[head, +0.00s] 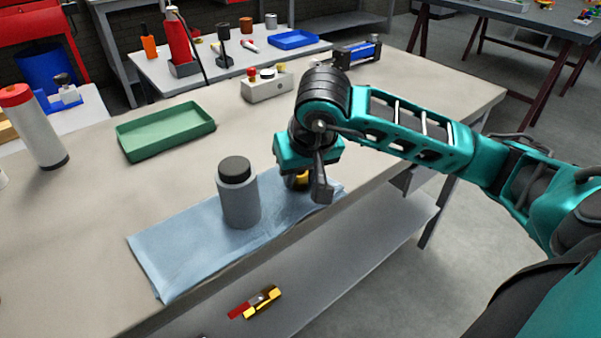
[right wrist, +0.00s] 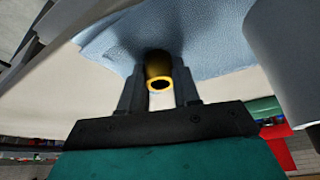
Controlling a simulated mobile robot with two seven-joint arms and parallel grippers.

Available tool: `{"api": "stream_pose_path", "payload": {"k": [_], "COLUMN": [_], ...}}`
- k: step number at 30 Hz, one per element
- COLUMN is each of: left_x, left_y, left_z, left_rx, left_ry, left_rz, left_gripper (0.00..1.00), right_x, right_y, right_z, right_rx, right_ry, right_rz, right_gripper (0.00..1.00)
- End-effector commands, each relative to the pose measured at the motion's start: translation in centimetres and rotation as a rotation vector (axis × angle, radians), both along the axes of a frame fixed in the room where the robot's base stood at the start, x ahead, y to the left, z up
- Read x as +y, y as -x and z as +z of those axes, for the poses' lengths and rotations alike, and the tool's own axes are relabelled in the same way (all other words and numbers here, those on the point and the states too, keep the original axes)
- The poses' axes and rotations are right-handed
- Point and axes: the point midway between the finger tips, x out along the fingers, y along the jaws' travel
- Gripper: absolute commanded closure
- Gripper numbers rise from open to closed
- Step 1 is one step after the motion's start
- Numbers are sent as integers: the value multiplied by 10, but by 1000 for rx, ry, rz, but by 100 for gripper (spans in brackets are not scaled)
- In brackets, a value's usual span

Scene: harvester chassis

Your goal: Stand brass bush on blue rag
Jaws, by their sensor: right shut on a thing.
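The brass bush (head: 298,181) is at the far right end of the blue rag, partly hidden by my right gripper. In the right wrist view the bush (right wrist: 158,76) is a short brass tube between the two fingers, its open end facing the camera. My right gripper (head: 308,184) is shut on it, and the rag lies right behind it. I cannot tell whether the bush touches the cloth. The blue rag (head: 180,255) lies flat along the table's front edge. My left gripper is not in view.
A grey cylinder with a dark top (head: 238,195) stands on the rag, left of my right gripper. A green tray (head: 165,130) and a grey block with knobs (head: 267,86) lie farther back. The table's front edge is close to the gripper.

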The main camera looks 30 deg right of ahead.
Motion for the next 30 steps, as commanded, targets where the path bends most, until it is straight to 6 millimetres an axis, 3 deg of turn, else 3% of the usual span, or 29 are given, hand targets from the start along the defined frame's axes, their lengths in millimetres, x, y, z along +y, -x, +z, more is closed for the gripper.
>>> {"api": "stream_pose_path", "payload": {"k": [1, 5, 6, 14, 23, 28, 30], "left_x": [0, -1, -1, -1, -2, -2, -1], "left_y": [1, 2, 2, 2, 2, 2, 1], "left_z": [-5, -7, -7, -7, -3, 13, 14], "left_rx": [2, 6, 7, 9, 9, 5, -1], "left_ry": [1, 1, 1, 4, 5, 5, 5], "left_rz": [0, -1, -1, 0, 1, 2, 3], "left_gripper": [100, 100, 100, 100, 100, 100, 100], "right_x": [1, 1, 1, 1, 0, 1, 2], "right_y": [3, 4, 4, 5, 5, 6, 11], "right_z": [-10, -12, -13, -14, -10, 7, 23], "right_rx": [18, 24, 27, 32, 34, 31, 22], "right_ry": [0, 0, 0, 0, 1, 2, 3], "right_rz": [3, 3, 3, 1, -1, 1, 3], "right_gripper": [100, 100, 68, 43, 43, 43, 43]}}
